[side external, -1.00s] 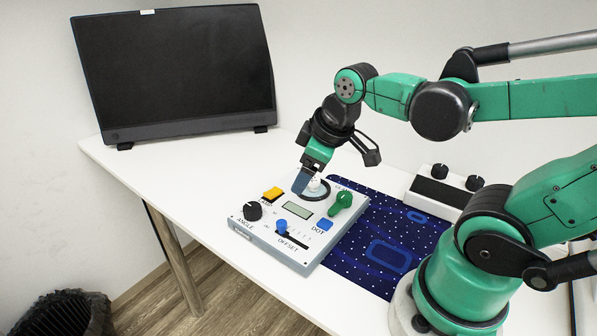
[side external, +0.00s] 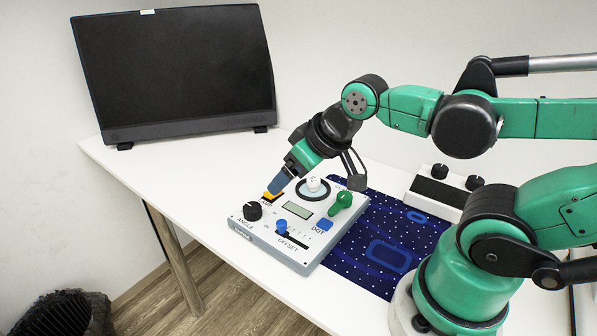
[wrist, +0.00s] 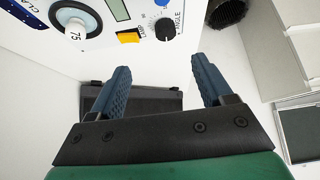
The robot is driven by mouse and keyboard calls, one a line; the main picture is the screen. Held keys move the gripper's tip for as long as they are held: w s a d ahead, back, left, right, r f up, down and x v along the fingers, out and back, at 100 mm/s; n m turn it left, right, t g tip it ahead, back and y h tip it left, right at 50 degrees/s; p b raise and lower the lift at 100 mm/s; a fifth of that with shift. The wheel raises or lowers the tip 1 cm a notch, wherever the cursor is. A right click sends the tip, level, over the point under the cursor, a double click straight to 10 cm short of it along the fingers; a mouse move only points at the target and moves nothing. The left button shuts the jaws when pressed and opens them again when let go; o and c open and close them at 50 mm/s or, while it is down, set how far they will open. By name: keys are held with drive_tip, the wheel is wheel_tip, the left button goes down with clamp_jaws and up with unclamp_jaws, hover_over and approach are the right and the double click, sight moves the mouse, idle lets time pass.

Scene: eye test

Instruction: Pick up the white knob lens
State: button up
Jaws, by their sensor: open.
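The white knob lens (side external: 313,185) sits upright in a dark ring on the light control panel (side external: 240,228). In the wrist view the white knob lens (wrist: 76,29) is at the upper left, with "75" on its side and the black ring around its base. My gripper (side external: 279,186) is to the left of the knob in the side view, and its fingers overlap the back of the yellow button. In the wrist view my gripper (wrist: 162,76) has two blue fingers wide apart, with nothing between them. The knob lies outside the fingers, to their upper left.
The panel also carries a yellow button (side external: 269,198), a black angle knob (side external: 252,211), a green knob (side external: 342,201), a blue slider (side external: 281,226) and a blue button (side external: 325,224). A monitor (side external: 175,75) stands behind. A two-knob box (side external: 435,192) stands right, beyond the blue mat (side external: 372,225).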

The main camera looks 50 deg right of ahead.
drive_tip(key=n+g+y, duration=0.2)
drive_tip(key=n+y, duration=0.2)
drive_tip(key=y, duration=0.1)
hover_over(314, 179)
drive_tip(key=s+a, duration=0.1)
drive_tip(key=a, duration=0.3)
drive_tip(key=f, duration=0.4)
drive_tip(key=shift+d, duration=0.25)
drive_tip(key=s+d+f+n+t+y, duration=0.1)
drive_tip(key=d, duration=0.1)
drive_tip(key=d+f+n+t+y, duration=0.1)
drive_tip(key=d+n, duration=0.1)
drive_tip(key=s+d+f+n+t+y, duration=0.1)
drive_tip(key=d, duration=0.2)
drive_tip(key=shift+s+d+n, duration=0.1)
drive_tip(key=shift+s+n, duration=0.2)
drive_tip(key=shift+s, duration=0.05)
drive_tip(key=shift+s+d+f+t+y, duration=0.1)
drive_tip(key=shift+s+f+t+y, duration=0.05)
drive_tip(key=shift+t+y, duration=0.15)
drive_tip(key=shift+x, duration=2.75)
drive_tip(key=shift+c, duration=0.2)
clamp_jaws()
